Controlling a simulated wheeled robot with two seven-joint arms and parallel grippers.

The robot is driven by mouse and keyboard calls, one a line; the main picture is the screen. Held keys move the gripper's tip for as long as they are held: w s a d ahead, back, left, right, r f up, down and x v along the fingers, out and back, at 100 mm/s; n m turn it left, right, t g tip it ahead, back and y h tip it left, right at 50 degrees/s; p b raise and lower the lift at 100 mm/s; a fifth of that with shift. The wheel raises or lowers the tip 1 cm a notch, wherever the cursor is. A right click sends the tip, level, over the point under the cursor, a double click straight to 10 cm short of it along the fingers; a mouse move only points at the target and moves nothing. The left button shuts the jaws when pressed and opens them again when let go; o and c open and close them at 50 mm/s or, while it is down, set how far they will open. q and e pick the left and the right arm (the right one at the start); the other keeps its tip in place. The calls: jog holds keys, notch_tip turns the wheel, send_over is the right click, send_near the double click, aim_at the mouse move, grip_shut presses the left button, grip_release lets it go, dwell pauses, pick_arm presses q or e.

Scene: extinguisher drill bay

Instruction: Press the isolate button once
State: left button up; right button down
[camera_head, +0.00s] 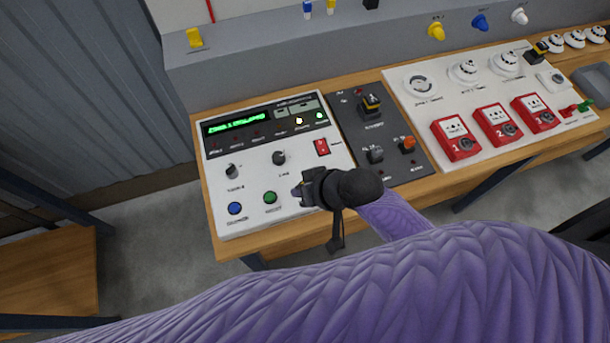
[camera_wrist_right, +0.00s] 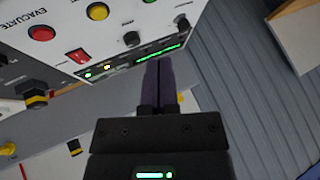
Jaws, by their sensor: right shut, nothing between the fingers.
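The white control panel (camera_head: 240,165) has a row of round buttons at its front edge: a blue button (camera_head: 235,208) and a green button (camera_head: 270,198) show in the head view. In the right wrist view a yellow button (camera_wrist_right: 97,11) and a red button (camera_wrist_right: 40,33) also show, the red one labelled EVACUATE. I cannot read which button is labelled isolate. My right gripper (camera_head: 299,191) is shut and empty, over the panel's front part to the right of the green button, hiding what lies beneath. Its closed fingers show in the wrist view (camera_wrist_right: 160,82). My left gripper is not in view.
The panel has a lit green display (camera_head: 235,123), two black knobs and a red rocker switch (camera_head: 321,147). A dark switch panel (camera_head: 371,108) and a white board with red call points (camera_head: 456,138) stand to the right. Bare floor lies in front of the bench.

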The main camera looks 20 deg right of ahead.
jog(key=w+d+f+m+t, duration=0.1)
jog(key=w+d+f+m, duration=0.1)
jog(key=w, duration=0.4)
jog(key=shift+w+d+m+t+y, duration=0.2)
jog(key=shift+d+m+t+y, duration=0.1)
jog(key=shift+d+m, duration=0.3)
jog(key=shift+f, duration=0.1)
notch_tip(320, 180, down, 8)
jog(key=b, duration=0.8)
jog(key=shift+f+b, duration=0.4)
jog(key=shift+b, duration=0.05)
jog(key=shift+r, duration=0.1)
dwell(0.4)
